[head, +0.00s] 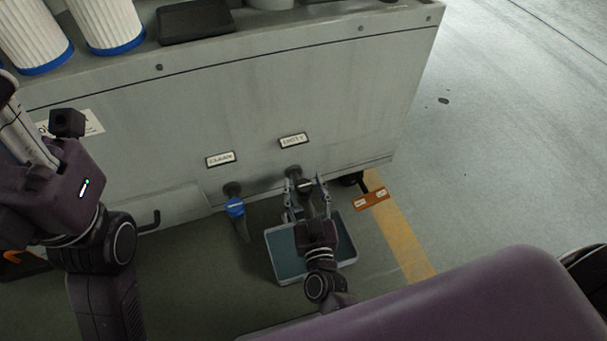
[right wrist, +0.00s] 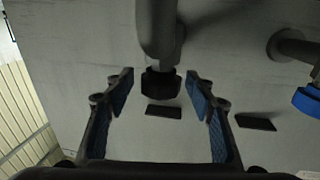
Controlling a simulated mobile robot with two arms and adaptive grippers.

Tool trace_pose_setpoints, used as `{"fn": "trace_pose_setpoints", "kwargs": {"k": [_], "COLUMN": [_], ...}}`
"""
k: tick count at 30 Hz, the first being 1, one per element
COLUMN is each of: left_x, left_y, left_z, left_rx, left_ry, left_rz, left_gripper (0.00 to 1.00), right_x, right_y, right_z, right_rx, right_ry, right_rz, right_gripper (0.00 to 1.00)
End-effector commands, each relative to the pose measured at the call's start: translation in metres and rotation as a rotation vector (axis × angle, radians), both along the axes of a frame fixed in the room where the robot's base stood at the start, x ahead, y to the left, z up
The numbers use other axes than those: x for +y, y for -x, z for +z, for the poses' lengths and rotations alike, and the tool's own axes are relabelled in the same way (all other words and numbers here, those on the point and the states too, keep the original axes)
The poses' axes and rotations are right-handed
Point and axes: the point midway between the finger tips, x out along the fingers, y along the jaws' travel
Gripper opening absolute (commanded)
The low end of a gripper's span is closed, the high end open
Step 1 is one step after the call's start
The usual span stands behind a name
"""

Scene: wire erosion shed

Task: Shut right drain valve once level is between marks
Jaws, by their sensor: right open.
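The right drain valve (head: 306,187) sits low on the grey tank's front, under the "DIRTY" label (head: 293,139). My right gripper (head: 305,181) is open, with one finger on each side of this valve. In the right wrist view, a black valve part (right wrist: 160,84) lies between the spread fingers, apart from both pads. A shallow tray (head: 272,258) with teal liquid stands on the floor below, partly hidden by my right arm. I cannot make out level marks. My left arm shows at the left; its fingers are not visible.
A second valve with a blue handle (head: 235,208) is to the left, under the "CLEAN" label (head: 220,159). An orange plate (head: 371,199) with pale labels is right of the tray. White filters (head: 106,22) stand on the tank top.

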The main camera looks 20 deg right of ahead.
Motion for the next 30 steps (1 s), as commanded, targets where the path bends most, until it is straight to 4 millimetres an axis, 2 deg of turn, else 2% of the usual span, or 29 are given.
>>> {"fn": "trace_pose_setpoints", "kwargs": {"k": [8, 20, 30], "left_x": [0.0002, 0.0003, 0.0007], "left_y": [0.0018, 0.0020, 0.0004], "left_z": [0.0012, 0.0010, 0.0046], "left_rx": [-0.005, -0.005, 0.001], "left_ry": [0.000, 0.000, 0.003], "left_rz": [0.000, 0.000, -0.001], "left_gripper": [0.40, 0.40, 0.40], "right_x": [0.0008, 0.0003, -0.0007], "right_y": [0.0004, 0.0004, 0.0001], "right_z": [0.0001, 0.0001, 0.0021], "right_rx": [0.001, 0.000, 0.000], "right_ry": [-0.001, -0.001, 0.005], "right_rz": [0.000, -0.001, 0.072], "right_gripper": [0.50, 0.07, 0.07]}}
